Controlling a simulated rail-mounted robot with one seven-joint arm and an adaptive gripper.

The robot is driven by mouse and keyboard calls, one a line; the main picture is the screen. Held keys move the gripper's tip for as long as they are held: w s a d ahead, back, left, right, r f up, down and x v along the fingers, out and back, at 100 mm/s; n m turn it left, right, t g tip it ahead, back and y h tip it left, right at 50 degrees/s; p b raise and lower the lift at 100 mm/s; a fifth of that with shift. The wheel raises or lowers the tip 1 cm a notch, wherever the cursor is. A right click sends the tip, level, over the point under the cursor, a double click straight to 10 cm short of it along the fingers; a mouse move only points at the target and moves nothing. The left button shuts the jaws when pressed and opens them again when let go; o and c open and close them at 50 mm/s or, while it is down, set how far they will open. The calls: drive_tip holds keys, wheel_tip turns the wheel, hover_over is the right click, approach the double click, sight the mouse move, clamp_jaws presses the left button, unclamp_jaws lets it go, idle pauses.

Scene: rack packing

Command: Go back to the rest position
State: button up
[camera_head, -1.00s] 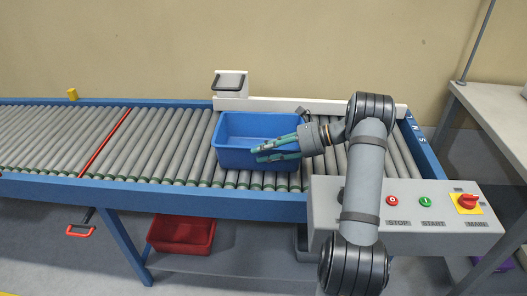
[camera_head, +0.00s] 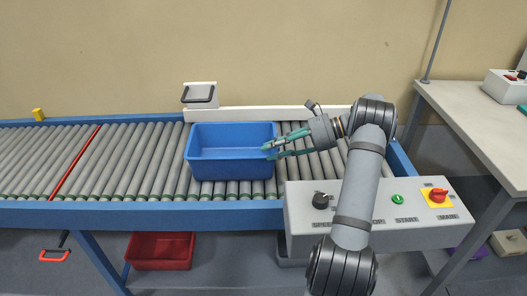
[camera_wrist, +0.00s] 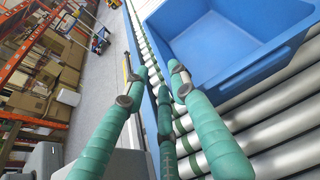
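My gripper (camera_head: 277,148) is at the right edge of the blue bin, with its teal fingers spread apart and nothing between them. The gripper also shows in the wrist view (camera_wrist: 155,88), where the fingers are apart and empty. The blue bin (camera_head: 231,168) stands upright on the roller conveyor (camera_head: 110,165). The part of its inside that shows looks empty. In the wrist view the blue bin (camera_wrist: 262,73) is at the upper right, beside the fingers.
A grey control box (camera_head: 380,207) with a knob and buttons stands at the conveyor's front right. A white bench (camera_head: 480,125) is at the right. A red bin (camera_head: 160,250) is under the conveyor. The rollers left of the blue bin are clear.

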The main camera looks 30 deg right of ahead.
idle(0.4)
drive_tip(key=a+f+n+g+b, duration=0.1)
drive_tip(key=a+n+g, duration=0.1)
drive_tip(key=a, duration=0.4)
drive_tip(key=a+f+n+g+y+b, duration=0.1)
drive_tip(key=a+n+g+b, duration=0.1)
drive_tip(key=a, duration=0.4)
drive_tip(key=a+f+n+g+b, duration=0.1)
drive_tip(key=a+n, duration=0.2)
drive_tip(key=a, duration=0.4)
drive_tip(key=shift+f+g, duration=0.4)
drive_tip(key=s+a+f+n+g+h+b, duration=0.1)
drive_tip(key=s+a+f+n+g+b, duration=0.4)
drive_tip(key=a, duration=0.7)
drive_tip(key=s+a+f+n+h+b, duration=0.3)
drive_tip(key=s+a+f+n+b, duration=0.15)
drive_tip(key=s+f+b, duration=0.5)
drive_tip(key=s+f+n+t+h+b, duration=0.1)
drive_tip(key=s+f+n+b, duration=0.4)
drive_tip(key=f+b, duration=0.7)
drive_tip(key=s+a+f+n+t+h+b, duration=0.1)
drive_tip(key=s+f+n+b, duration=0.5)
drive_tip(key=f+b, duration=0.6)
drive_tip(key=s+a+f+n+t+h+b, duration=0.1)
drive_tip(key=s+f+n+b, duration=0.5)
drive_tip(key=f+b, duration=0.7)
wheel_tip(320, 180, down, 9)
drive_tip(key=shift+s+r+t+h, duration=0.1)
drive_tip(key=shift+s+t+h, duration=0.65)
drive_tip(key=shift+h, duration=0.35)
